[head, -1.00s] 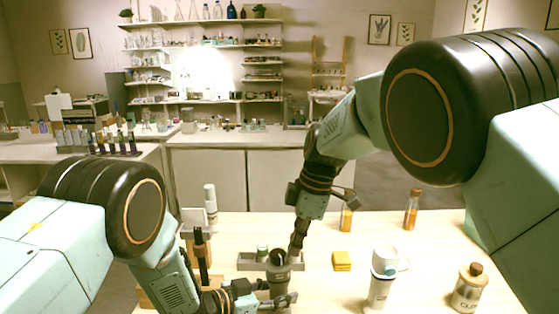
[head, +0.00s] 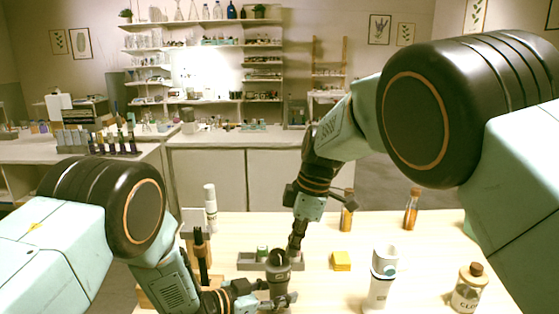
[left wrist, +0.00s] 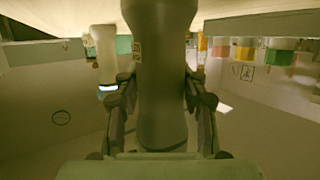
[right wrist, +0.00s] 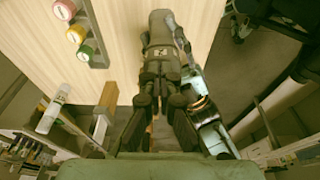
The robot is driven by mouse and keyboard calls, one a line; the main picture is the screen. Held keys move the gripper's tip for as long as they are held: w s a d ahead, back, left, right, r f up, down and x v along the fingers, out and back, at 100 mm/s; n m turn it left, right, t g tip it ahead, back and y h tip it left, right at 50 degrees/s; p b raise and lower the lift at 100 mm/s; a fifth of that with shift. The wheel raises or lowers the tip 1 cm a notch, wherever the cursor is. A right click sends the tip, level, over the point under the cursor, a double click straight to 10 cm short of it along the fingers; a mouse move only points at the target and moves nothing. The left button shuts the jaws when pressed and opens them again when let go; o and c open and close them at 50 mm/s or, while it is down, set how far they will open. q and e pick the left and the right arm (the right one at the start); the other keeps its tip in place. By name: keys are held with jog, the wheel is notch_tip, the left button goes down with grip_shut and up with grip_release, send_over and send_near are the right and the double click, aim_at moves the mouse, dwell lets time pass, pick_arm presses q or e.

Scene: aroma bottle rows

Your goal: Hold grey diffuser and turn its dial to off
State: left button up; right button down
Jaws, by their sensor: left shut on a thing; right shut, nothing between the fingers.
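The grey diffuser (head: 278,275) stands upright near the front middle of the table in the head view. My left gripper (head: 283,300) is shut around its body, which shows large between the fingers in the left wrist view (left wrist: 162,80). My right gripper (head: 296,250) is shut and empty, pointing down close by the diffuser's top. In the right wrist view its closed fingers (right wrist: 160,72) lie beside the diffuser (right wrist: 160,30), where a small label or mark shows. I cannot tell if they touch it, and I cannot make out the dial's setting.
A grey tray (head: 246,264) with small bottles is behind the diffuser. Amber bottles (head: 411,210) stand farther back. Some table between them is clear.

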jog(key=shift+a, duration=0.25)
jog(key=shift+s, duration=0.45)
dwell(0.4)
jog(key=shift+d, duration=0.15)
jog(key=a+v, duration=0.1)
jog(key=v, duration=0.4)
jog(key=shift+d+r, duration=0.25)
jog(key=shift+r, duration=0.3)
pick_arm(q)
jog(key=o, duration=1.4)
